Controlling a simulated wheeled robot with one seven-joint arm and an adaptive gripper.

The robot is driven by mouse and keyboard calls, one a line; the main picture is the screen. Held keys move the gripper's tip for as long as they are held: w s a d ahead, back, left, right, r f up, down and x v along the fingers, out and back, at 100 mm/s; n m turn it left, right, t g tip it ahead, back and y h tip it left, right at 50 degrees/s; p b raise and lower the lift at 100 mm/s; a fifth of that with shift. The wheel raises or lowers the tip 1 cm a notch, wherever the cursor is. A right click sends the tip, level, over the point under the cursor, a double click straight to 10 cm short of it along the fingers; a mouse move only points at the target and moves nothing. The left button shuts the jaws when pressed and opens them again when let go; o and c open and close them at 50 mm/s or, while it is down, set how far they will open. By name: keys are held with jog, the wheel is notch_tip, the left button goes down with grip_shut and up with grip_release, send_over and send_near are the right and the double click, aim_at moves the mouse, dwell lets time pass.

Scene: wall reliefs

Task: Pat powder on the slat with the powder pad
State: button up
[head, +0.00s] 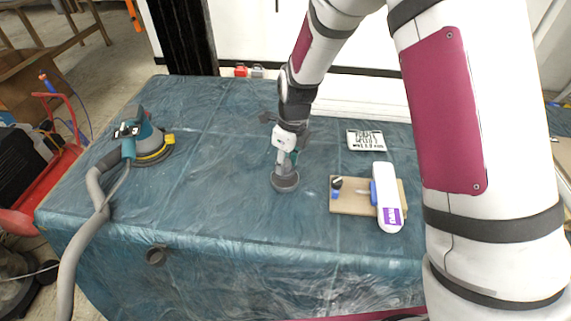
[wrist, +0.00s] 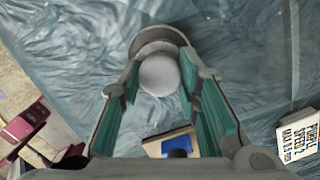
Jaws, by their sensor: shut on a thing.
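My gripper (head: 286,146) points down over the blue sheet. It is shut on the powder pad, a small tool with a round grey end (head: 285,182). That end is at or just above the sheet; I cannot tell if it touches.
The table's blue sheet (head: 215,200) is mostly clear. A white item with a purple label (head: 386,170) lies over the wooden piece. A lettered sign (head: 366,140) lies behind it. A teal sander (head: 146,138) with a grey hose (head: 95,190) is at left.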

jog(key=shift+r+p, duration=1.2)
jog(key=shift+r, duration=1.15)
